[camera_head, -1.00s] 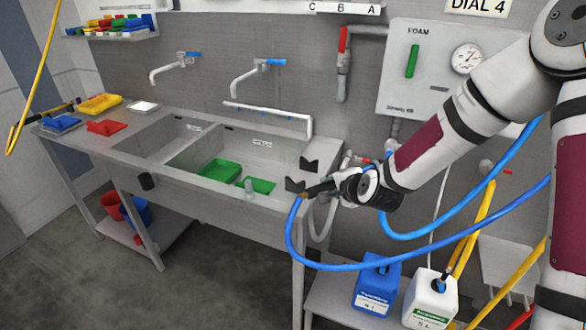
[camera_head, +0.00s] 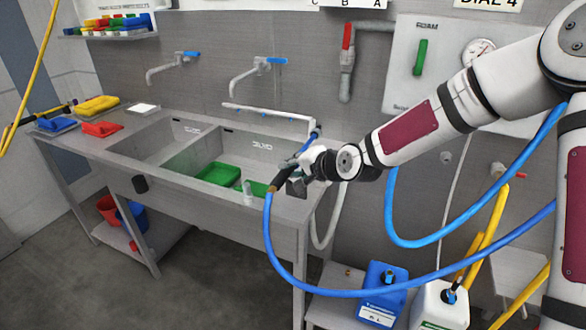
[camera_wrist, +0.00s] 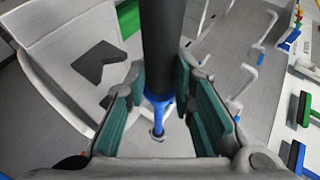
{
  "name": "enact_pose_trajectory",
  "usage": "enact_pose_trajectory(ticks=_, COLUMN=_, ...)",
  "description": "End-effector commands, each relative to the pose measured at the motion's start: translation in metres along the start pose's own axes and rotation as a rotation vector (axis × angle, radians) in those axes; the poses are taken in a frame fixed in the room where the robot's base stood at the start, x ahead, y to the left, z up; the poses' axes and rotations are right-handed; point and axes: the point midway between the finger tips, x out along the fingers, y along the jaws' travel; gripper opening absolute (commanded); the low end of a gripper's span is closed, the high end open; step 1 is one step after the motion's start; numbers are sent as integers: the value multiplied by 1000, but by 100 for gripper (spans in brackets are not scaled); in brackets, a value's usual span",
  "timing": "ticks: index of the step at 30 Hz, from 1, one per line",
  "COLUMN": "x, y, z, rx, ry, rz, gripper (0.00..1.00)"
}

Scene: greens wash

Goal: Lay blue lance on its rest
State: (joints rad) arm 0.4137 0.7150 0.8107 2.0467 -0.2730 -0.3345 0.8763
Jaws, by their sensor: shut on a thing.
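The blue lance (camera_head: 313,137) has a black grip and a blue pipe, with the blue hose trailing from its near end. My gripper (camera_head: 288,174) is shut on its black grip, over the right end of the sink bench. In the wrist view the grip (camera_wrist: 163,45) runs between the green-padded fingers of my gripper (camera_wrist: 166,100). The rest shows in the wrist view as a black notched block (camera_wrist: 100,62), left of the lance and apart from it in the picture. A second dark piece is partly hidden by the left finger. In the head view my gripper largely hides the rest.
The steel sink (camera_head: 160,150) holds green trays (camera_head: 220,174). A white pipe (camera_head: 265,113) runs along the wall behind. Blue (camera_head: 383,293) and white (camera_head: 440,306) canisters stand low at right. The blue hose (camera_head: 340,292) loops in front of the bench leg.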

Motion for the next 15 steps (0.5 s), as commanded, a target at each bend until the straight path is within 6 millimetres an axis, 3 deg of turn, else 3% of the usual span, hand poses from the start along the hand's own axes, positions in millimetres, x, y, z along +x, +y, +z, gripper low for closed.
enact_pose_trajectory(ticks=15, x=23, y=35, z=10, rx=0, ry=2, rz=-2, gripper=13)
